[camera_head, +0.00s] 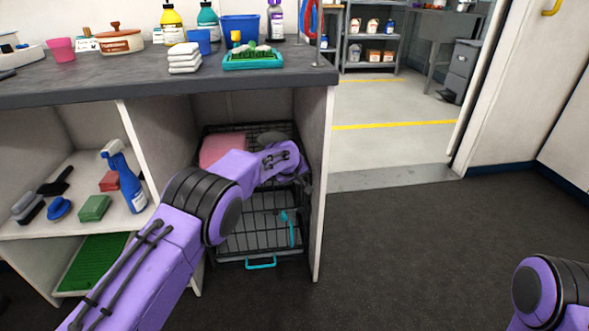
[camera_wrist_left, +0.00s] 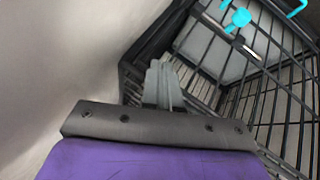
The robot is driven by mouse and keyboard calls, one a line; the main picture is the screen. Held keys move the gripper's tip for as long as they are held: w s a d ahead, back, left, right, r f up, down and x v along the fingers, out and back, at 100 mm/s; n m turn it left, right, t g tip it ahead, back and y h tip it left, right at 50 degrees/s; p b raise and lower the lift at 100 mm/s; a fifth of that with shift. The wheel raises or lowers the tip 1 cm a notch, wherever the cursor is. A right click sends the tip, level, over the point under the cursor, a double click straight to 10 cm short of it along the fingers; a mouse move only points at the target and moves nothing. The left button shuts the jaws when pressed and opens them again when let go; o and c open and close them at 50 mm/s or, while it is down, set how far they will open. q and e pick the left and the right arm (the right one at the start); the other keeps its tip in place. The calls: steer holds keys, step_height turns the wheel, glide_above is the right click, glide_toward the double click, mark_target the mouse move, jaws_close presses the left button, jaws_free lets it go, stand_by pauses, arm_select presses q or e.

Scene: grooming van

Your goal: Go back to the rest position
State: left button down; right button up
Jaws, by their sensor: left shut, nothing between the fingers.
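My left arm (camera_head: 205,205) reaches forward into the counter's right bay, in front of the black wire crate (camera_head: 262,241). The crate has a cyan latch (camera_head: 289,226) and a cyan handle (camera_head: 261,263). In the left wrist view, my left gripper (camera_wrist_left: 163,84) is shut and empty. It is close to the wire crate (camera_wrist_left: 262,95), beside a pale panel (camera_wrist_left: 60,60). I cannot tell whether the fingers touch the wires. In the head view the gripper is mostly hidden behind its own wrist. Part of my right arm (camera_head: 548,295) shows at the lower right; its gripper is out of view.
The dark counter (camera_head: 130,82) above carries bottles, towels and tubs. A white side panel (camera_head: 322,190) bounds the bay on the right. A shelf at left holds a blue spray bottle (camera_head: 128,182) and brushes. The dark floor (camera_head: 420,250) at right is clear.

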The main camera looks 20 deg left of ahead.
arm_select(q)
steer(key=s+f+p+v, duration=0.1)
steer(key=p+v, duration=0.1)
steer(key=v, duration=0.5)
steer(key=s+a+f+y, duration=0.1)
steer(key=s+a+f, duration=0.2)
steer(key=s+f, duration=0.25)
steer(key=s+a+f+t+y, duration=0.1)
steer(key=s+a+f, duration=0.1)
steer(key=s+f, duration=0.35)
steer(key=s+a+f+y, duration=0.1)
steer(key=s+a+f, duration=0.2)
steer(key=s+f, duration=0.25)
steer(key=s+a+f+m+g+y, duration=0.15)
steer(key=s+f, duration=0.25)
steer(key=s, duration=1.2)
steer(key=s+f+n+g+h, duration=0.1)
steer(key=s+f+g, duration=0.25)
steer(key=s, duration=1.25)
step_height(320, 180, up, 27)
steer(key=s+p, duration=0.2)
steer(key=p, duration=2.6)
steer(key=shift+s+a+y, duration=0.2)
steer(key=shift+s+y, duration=0.15)
